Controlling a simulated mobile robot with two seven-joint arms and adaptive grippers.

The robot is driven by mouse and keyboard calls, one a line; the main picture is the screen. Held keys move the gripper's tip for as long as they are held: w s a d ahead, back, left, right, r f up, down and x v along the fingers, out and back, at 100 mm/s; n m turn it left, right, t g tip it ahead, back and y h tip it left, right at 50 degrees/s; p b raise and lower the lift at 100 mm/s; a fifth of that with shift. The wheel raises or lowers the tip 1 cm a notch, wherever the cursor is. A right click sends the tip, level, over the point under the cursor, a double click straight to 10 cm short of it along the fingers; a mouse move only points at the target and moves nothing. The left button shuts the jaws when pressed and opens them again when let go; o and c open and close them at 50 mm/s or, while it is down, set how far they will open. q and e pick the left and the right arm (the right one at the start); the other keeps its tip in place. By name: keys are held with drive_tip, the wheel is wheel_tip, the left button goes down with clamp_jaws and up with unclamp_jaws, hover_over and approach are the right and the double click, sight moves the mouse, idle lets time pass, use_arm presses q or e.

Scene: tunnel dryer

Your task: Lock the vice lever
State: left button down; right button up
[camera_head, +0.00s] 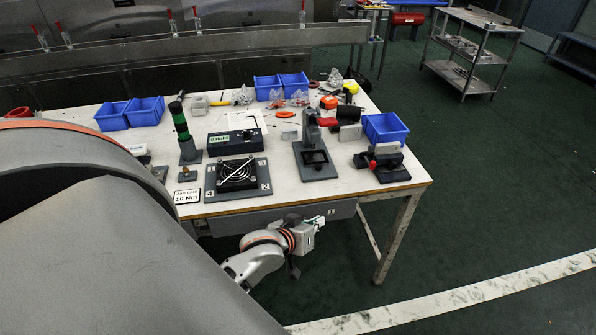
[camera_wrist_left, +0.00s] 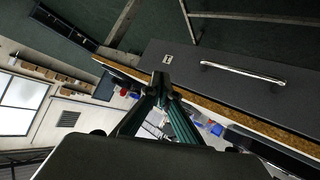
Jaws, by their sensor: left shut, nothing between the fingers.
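The vice (camera_head: 391,172) is likely the dark fixture with grey blocks at the right front corner of the workbench. A red-handled lever (camera_head: 373,164) stands up on its left side; I cannot tell its lock state. My left gripper (camera_head: 316,222) is in front of the bench's front edge, left of and below the vice, and apart from it. In the left wrist view its fingers (camera_wrist_left: 161,84) are together and hold nothing. The vice cannot be made out in that view. My right gripper is not in view.
The workbench (camera_head: 286,190) has a drawer (camera_head: 340,211) beside my left gripper; its handle (camera_wrist_left: 243,72) shows in the wrist view. A grey upright fixture (camera_head: 316,172), a fan plate (camera_head: 237,178) and a blue bin (camera_head: 384,128) stand near the vice.

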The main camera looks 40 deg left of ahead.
use_arm(q)
drive_tip(key=s+m+g+y, duration=0.1)
drive_tip(key=s+m+g, duration=0.1)
drive_tip(key=s+m, duration=0.5)
drive_tip(key=shift+s+d+f+g, duration=0.2)
drive_tip(key=shift+s+f+g, duration=0.15)
drive_tip(key=shift+s, duration=0.4)
drive_tip(key=s+d+f+m+t+h, duration=0.1)
drive_tip(key=s+d+f+h, duration=0.3)
drive_tip(key=d+f, duration=0.6)
drive_tip(key=s+d+m, duration=0.1)
drive_tip(key=s+d, duration=0.1)
drive_tip(key=d, duration=0.1)
drive_tip(key=shift+s+d+f+h, duration=0.15)
drive_tip(key=shift+f+h, duration=0.1)
drive_tip(key=shift+h, duration=0.15)
